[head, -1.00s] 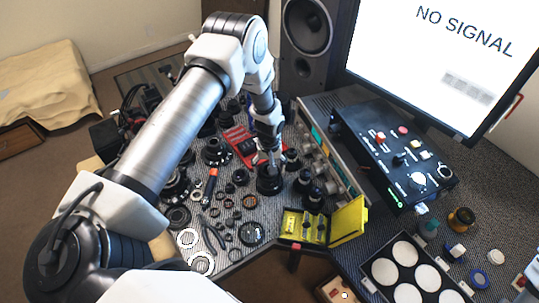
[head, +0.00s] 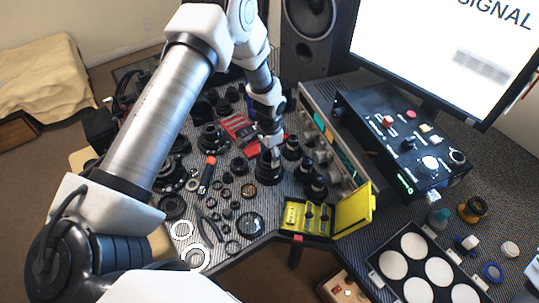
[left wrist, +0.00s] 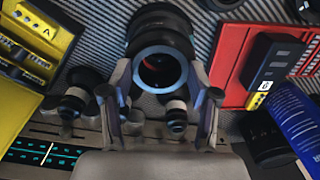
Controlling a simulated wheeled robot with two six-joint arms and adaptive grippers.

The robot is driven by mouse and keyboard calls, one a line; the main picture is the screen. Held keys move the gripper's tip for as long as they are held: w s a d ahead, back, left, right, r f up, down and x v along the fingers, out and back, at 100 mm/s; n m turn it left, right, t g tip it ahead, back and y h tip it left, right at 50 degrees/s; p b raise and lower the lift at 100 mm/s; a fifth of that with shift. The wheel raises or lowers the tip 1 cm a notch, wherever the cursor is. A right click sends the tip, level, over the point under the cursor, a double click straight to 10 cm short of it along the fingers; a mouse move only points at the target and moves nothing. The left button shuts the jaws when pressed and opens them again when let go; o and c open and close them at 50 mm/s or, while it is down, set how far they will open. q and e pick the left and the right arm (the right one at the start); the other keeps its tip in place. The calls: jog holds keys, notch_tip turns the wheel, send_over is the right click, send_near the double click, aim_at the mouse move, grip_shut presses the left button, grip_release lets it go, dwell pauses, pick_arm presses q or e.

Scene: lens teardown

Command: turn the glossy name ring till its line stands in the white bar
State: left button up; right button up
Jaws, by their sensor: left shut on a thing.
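A dark upright lens (head: 269,172) stands on the grey ribbed mat under my left gripper (head: 270,147). In the left wrist view the black lens barrel (left wrist: 160,30) ends in a pale ring around a dark opening with a reddish glint. My left gripper (left wrist: 160,70) has one finger on each side of this end and is shut on it. I take the gripped part for the glossy name ring (left wrist: 138,68); its line and the white bar cannot be made out.
A yellow open case (head: 308,220) lies in front, and a red tray (head: 236,124) behind to the left. Other dark lens parts (head: 291,148) stand close on the right. A control box (head: 400,145) is further right. Loose rings crowd the mat's front left.

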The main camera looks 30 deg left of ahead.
pick_arm(q)
jog(key=m, duration=0.2)
jog(key=m+b, duration=0.1)
jog(key=shift+f+m, duration=0.2)
jog(key=shift+m, duration=0.2)
jog(key=o, duration=1.1)
jog(key=shift+r+m, duration=0.15)
jog(key=shift+m, duration=0.35)
jog(key=o, duration=0.4)
jog(key=shift+r, duration=0.15)
notch_tip(320, 180, up, 12)
jog(key=shift+f, duration=0.1)
jog(key=shift+f, duration=0.1)
